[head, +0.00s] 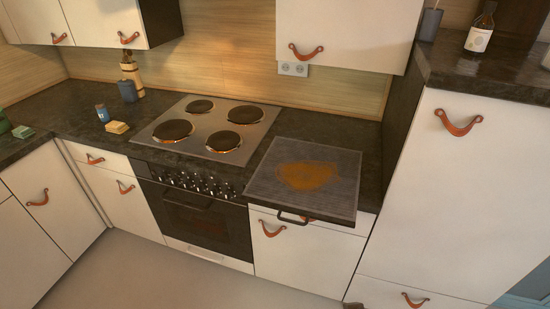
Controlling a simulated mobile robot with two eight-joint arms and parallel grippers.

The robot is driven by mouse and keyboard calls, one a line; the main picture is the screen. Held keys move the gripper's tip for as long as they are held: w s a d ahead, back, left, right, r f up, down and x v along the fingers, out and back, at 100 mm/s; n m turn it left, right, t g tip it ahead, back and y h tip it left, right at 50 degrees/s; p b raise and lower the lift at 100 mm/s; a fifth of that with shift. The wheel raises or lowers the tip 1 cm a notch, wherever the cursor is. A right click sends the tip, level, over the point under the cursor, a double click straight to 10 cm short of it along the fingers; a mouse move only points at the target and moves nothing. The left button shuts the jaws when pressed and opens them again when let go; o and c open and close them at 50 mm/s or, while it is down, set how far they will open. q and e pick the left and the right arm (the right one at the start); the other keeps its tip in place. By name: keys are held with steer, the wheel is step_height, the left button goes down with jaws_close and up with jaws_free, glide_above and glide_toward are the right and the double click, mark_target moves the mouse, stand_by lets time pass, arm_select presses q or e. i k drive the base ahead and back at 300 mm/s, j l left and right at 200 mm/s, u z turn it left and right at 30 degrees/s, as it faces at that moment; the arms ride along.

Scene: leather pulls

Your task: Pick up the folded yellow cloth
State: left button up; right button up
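A small folded yellow cloth (118,127) lies on the dark countertop at the left, just left of the stove. Neither of my grippers is in the head view, so nothing shows near the cloth.
The stove (208,130) has several round burners that glow orange at their rims. A dark grey board (262,184) with an orange patch overhangs the counter's front edge. A dark blue cup (127,91) stands behind the cloth. The floor (185,280) in front is clear.

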mark_target(116, 127)
steer(key=j+z, duration=0.1)
steer(key=z, duration=0.2)
steer(key=i+j+z, duration=0.45)
steer(key=j, duration=0.25)
steer(key=j+z, duration=0.25)
steer(key=j, duration=0.2)
steer(key=i+j+z, duration=0.1)
steer(key=j, duration=0.95)
steer(key=i+j+z, duration=0.1)
steer(key=j, duration=0.95)
